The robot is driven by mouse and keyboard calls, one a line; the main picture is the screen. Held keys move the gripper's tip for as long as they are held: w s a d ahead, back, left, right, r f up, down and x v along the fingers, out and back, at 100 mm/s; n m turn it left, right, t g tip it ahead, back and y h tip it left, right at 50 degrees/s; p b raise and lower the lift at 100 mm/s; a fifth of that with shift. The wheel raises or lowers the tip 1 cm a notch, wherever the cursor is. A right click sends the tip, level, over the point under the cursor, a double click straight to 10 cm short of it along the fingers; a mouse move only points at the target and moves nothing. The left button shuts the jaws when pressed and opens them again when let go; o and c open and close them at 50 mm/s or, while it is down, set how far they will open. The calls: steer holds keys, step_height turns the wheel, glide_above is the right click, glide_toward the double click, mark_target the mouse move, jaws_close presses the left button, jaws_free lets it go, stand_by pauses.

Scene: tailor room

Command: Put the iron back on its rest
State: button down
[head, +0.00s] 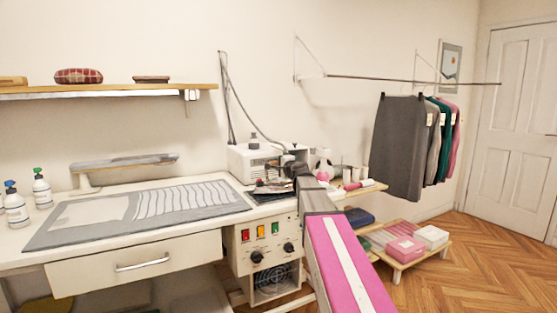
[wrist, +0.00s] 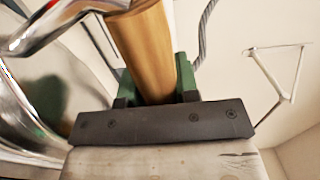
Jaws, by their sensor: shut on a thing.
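In the wrist view my gripper (wrist: 156,80) has its green fingers closed around the wooden handle of the iron (wrist: 147,45). A shiny chrome body fills the left side of that view, with a bent chrome bar near the top of the handle. In the head view my gripper (head: 291,160) is over the right part of the work table, in front of the white steam box. The iron is small and mostly hidden there by my arm. A dark, flat item (head: 271,187) lies on the table just left of my gripper; I cannot tell whether it is the rest.
The white box (head: 258,160) stands close behind my gripper, with a cord rising up the wall. A grey pressing mat (head: 90,231) and a sleeve board (head: 125,160) are to the left. Spools (head: 354,184) and hanging garments (head: 398,147) are to the right.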

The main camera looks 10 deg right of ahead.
steer(key=shift+f, duration=0.45)
steer(key=shift+f, duration=0.1)
steer(key=c, duration=0.8)
jaws_free()
steer(key=shift+c, duration=0.2)
steer(key=v, duration=1.2)
